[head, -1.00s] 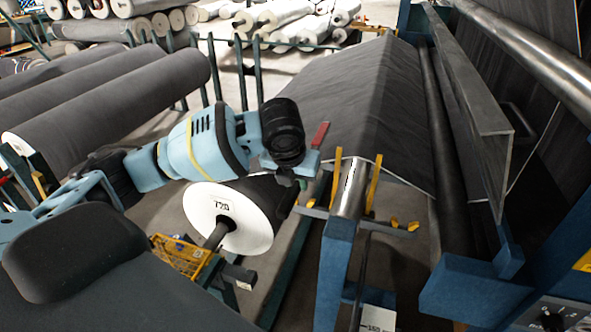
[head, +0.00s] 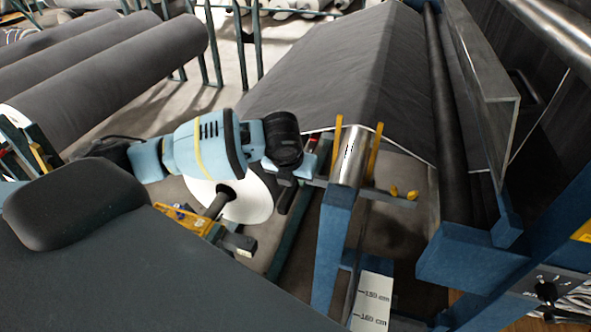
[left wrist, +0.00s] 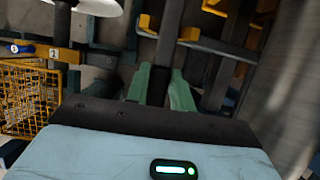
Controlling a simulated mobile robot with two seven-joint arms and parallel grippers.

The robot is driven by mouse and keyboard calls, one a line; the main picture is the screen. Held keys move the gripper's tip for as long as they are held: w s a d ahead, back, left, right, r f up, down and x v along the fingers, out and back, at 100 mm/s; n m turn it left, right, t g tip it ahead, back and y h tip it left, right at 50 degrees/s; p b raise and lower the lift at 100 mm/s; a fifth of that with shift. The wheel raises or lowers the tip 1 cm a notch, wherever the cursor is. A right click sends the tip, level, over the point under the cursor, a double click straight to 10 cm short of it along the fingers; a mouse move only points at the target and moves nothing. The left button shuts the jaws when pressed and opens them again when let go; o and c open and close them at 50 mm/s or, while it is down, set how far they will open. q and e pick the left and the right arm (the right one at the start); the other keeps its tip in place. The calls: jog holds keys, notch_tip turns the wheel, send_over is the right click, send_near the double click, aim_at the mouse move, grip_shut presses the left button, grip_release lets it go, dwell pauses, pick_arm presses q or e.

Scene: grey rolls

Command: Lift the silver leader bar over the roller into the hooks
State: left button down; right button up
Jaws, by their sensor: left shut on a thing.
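My left gripper (head: 286,190) is beside the left side of the shiny silver roller (head: 351,158), lower than its top. In the left wrist view its green fingers (left wrist: 165,92) are shut on a dark-looking bar, which I take to be the silver leader bar (left wrist: 166,50); in the head view the hand mostly hides it. Yellow upright prongs (head: 375,150) flank the roller. Small yellow hooks (head: 394,190) sit on a grey bracket right of it and also show in the left wrist view (left wrist: 189,33). My right gripper is not in view.
A blue post (head: 331,235) carries the roller. Grey fabric (head: 325,75) slopes behind it. A white-ended roll (head: 250,202) and a yellow wire basket (left wrist: 28,95) are close on the left. A dark long roller (head: 450,120) and blue frame stand at right.

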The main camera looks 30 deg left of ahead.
pick_arm(q)
jog(key=shift+f, duration=0.2)
jog(key=c, duration=1.3)
grip_release()
jog(key=shift+o, duration=0.9)
jog(key=shift+f, duration=0.1)
jog(key=shift+v, duration=4)
jog(key=shift+f, duration=0.1)
